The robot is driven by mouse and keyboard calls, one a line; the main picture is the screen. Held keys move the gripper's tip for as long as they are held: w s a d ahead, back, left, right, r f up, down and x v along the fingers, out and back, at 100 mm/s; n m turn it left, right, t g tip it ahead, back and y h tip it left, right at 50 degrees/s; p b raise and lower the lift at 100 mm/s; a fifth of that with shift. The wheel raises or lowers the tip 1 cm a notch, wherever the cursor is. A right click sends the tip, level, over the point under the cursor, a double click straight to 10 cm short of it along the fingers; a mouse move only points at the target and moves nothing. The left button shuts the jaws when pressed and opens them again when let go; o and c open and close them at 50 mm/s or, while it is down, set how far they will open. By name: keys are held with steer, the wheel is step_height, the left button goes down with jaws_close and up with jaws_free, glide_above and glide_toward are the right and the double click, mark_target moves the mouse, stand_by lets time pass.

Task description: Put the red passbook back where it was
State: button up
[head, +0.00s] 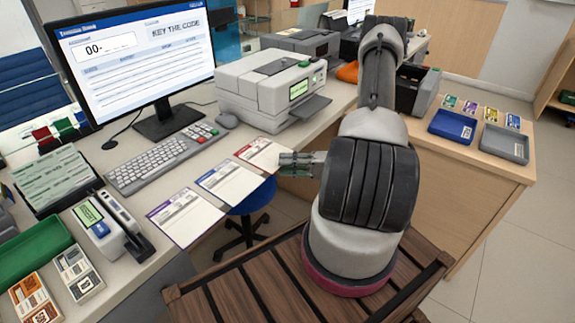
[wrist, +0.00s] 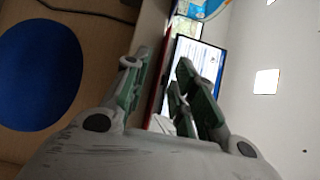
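A small red upright item (head: 42,135) that looks like the red passbook stands beside a green item (head: 63,126) and a blue one, left of the monitor. It is too small to be sure. My gripper (head: 283,164) is at the counter's front edge, just right of a white sheet with a red header (head: 262,154), far from the red item. In the wrist view my gripper (wrist: 158,95) has its two fingers apart, with nothing seen held between them. A thin red strip (wrist: 155,98) shows behind the gap; I cannot tell what it belongs to.
The monitor (head: 135,60), keyboard (head: 162,158) and printer (head: 270,90) fill the counter behind the sheets. A card reader (head: 110,225) and green tray (head: 32,250) stand at the left. A blue stool (head: 252,197) is below the counter edge. Blue and grey trays (head: 504,143) lie right.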

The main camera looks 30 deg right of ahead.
steer(key=v, duration=1.1)
steer(key=s+a+r+n+g+h, duration=0.2)
steer(key=s+a+r+h, duration=0.1)
steer(key=r, duration=0.8)
steer(key=s+a+r+n+g+h, duration=0.2)
steer(key=a+r+h, duration=0.3)
steer(key=r, duration=0.6)
steer(key=s+a+r+n+g+h, duration=0.2)
steer(key=s+a+r+n+h, duration=0.1)
steer(key=r, duration=0.9)
steer(key=shift+s+a+h, duration=0.55)
steer(key=shift+s+h, duration=0.55)
steer(key=shift+h, duration=0.8)
